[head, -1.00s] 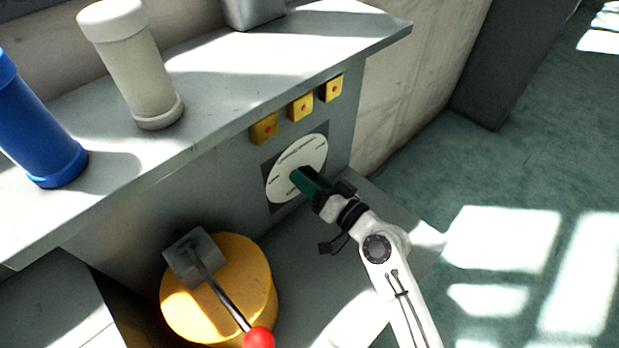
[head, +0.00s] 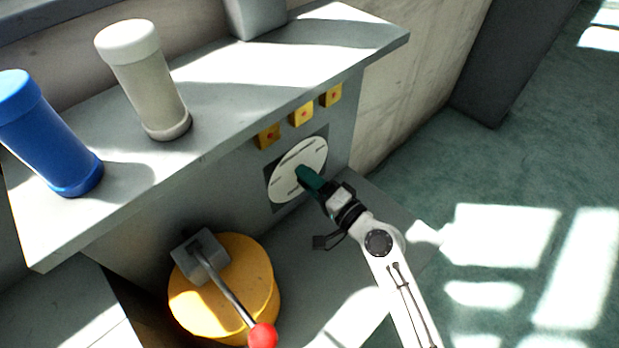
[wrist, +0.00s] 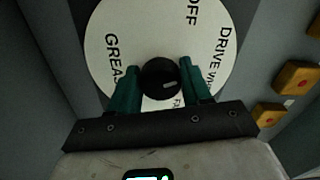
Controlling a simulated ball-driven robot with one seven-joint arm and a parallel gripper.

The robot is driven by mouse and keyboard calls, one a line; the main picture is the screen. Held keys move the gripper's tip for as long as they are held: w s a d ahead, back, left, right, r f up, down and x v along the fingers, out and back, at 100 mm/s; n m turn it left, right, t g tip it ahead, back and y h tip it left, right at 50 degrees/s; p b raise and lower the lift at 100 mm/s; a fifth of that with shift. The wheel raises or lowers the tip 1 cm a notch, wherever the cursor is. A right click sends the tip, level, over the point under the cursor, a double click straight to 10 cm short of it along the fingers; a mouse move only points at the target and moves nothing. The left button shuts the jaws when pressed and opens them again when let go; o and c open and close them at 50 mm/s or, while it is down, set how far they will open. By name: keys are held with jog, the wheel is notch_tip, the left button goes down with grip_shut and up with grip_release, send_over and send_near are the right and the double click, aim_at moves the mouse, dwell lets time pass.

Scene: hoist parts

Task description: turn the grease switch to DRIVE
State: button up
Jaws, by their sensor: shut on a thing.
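The grease switch is a round black knob (wrist: 161,78) at the middle of a white dial plate (wrist: 146,28), which also shows on the front of the grey cabinet in the head view (head: 312,152). In the wrist view the plate reads OFF at upper right, DRIVE at right, GREASE at left and a partly hidden label at the bottom. The knob's short white mark is on its lower right; which label it points to I cannot tell. My gripper (wrist: 160,84) has its teal fingers on both sides of the knob, shut on it. In the head view the fingers hide the knob.
Yellow boxes with red buttons (head: 301,113) sit above the dial. A yellow drum (head: 228,300) with a red-tipped lever (head: 263,336) stands at lower left. Blue (head: 50,135) and white (head: 145,80) cylinders stand on the cabinet top. The floor at right is clear.

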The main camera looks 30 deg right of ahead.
dwell(0.3)
jog(key=o, duration=1)
jog(key=shift+s, duration=0.1)
jog(key=b+v, duration=0.2)
jog(key=v, duration=0.8)
jog(key=shift+s+d, duration=0.15)
jog(key=shift+s, duration=0.15)
